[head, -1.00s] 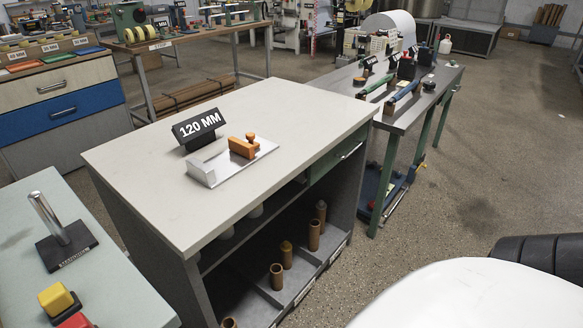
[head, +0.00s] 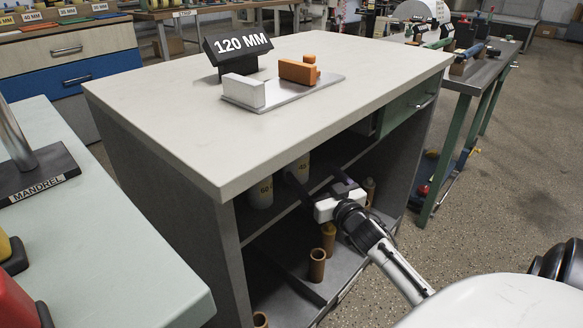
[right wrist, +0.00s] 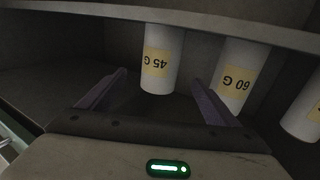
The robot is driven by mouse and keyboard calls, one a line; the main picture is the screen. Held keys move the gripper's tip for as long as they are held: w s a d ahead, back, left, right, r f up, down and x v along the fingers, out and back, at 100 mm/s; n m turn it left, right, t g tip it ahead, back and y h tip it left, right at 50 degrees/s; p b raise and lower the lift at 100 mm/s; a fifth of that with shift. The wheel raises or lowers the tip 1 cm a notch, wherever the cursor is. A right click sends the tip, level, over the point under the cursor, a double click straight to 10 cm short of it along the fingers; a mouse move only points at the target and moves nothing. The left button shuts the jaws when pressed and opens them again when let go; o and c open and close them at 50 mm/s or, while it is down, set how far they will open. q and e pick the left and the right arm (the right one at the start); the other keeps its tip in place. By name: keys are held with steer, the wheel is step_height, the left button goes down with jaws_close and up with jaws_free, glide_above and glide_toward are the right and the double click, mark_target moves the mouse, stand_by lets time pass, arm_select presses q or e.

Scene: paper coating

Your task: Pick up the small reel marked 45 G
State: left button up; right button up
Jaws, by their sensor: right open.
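The small reel marked 45 G (right wrist: 159,58) is a white cylinder with a yellow label, upside down in the right wrist view. It stands on the cabinet's upper shelf and shows partly in the head view (head: 298,166), where my gripper covers some of it. My right gripper (right wrist: 160,80) is open and empty. Its two dark fingers point into the shelf, one to each side of the 45 G reel in the picture, with the reel apparently beyond them. In the head view the right gripper (head: 318,180) reaches in under the tabletop. My left gripper is not in view.
A reel marked 60 G (right wrist: 237,72) stands beside the 45 G one, with another white reel (right wrist: 303,115) past it. The cabinet top (head: 160,115) overhangs the shelf. Brown tubes (head: 317,265) stand on the lower shelf. A green-topped table (head: 110,235) is at left.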

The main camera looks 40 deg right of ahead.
mark_target(302, 163)
steer(key=b+x, duration=0.1)
steer(key=x, duration=0.2)
steer(key=b+x, duration=0.2)
steer(key=x, duration=0.2)
steer(key=shift+w+f, duration=0.15)
steer(key=shift+w+d, duration=0.1)
steer(key=shift+w, duration=0.5)
steer(key=c, duration=1.3)
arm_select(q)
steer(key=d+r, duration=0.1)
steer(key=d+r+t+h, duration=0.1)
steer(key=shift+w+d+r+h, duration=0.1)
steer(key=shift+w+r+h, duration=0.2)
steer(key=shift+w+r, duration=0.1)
arm_select(e)
steer(key=shift+r, duration=0.2)
steer(key=shift+c, duration=0.5)
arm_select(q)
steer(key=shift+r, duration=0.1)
arm_select(e)
steer(key=shift+r, duration=0.1)
